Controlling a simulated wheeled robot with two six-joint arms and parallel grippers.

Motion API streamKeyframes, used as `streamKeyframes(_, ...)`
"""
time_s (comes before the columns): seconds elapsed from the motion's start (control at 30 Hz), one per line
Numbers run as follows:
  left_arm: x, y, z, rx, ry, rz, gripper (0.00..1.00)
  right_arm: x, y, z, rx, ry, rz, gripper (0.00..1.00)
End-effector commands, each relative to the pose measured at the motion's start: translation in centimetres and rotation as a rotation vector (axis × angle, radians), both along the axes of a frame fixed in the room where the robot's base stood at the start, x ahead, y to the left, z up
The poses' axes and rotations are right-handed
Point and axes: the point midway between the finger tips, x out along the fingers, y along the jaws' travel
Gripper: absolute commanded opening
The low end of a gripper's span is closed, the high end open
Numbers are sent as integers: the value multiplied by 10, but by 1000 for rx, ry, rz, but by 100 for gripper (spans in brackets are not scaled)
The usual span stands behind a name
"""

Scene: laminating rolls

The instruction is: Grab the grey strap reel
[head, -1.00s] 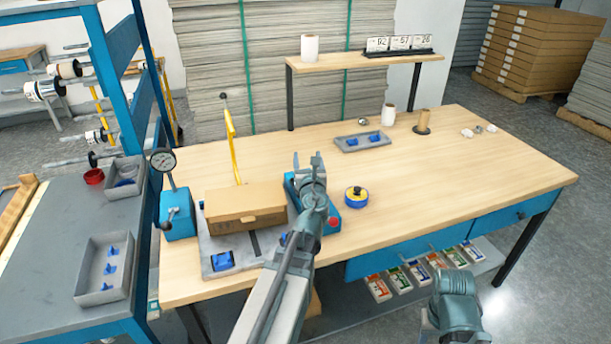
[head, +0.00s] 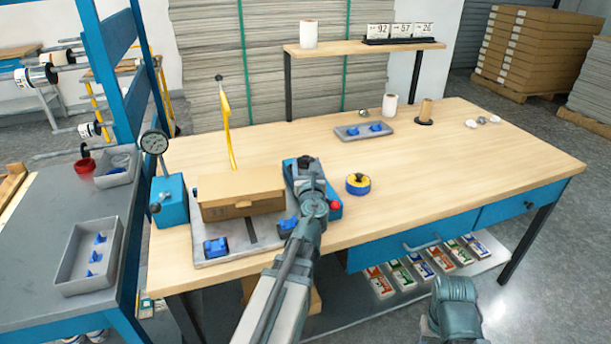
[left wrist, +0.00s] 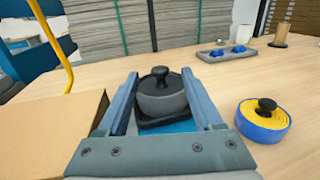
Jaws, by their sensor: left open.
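The grey strap reel (left wrist: 162,99), with a black knob on top, shows between the fingers of my left gripper (left wrist: 160,76) in the left wrist view. The fingers stand apart on either side of it, and I cannot tell whether they touch it. It sits on a dark and blue base. In the head view my left gripper (head: 304,166) is over the blue base (head: 335,207), to the right of the cardboard box, and mostly hides the reel. My right arm shows at the bottom right, its gripper out of view.
A blue and yellow reel (head: 358,185) with a black knob lies just right of my left gripper. A cardboard box (head: 240,194) is close on the left. A grey tray (head: 350,136) with blue pieces stands behind. The table's right side is mostly clear.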

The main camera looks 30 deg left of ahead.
Motion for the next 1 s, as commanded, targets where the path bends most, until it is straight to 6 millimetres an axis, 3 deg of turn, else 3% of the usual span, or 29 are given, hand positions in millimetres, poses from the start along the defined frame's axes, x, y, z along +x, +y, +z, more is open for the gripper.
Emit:
streamKeyframes(0.27, 9, 6, 1, 0, 0, 1, 68, 0, 0, 1, 0, 0, 0, 50)
streamKeyframes(0.63, 59, 40, 1, 0, 0, 1, 68, 0, 0, 1, 0, 0, 0, 50)
streamKeyframes(0.93, 62, 43, 1, 0, 0, 0, 68, 0, 0, 1, 0, 0, 0, 50)
streamKeyframes(1.0, 62, 42, 1, 0, 0, 0, 55, 0, 0, 1, 0, 0, 0, 50)
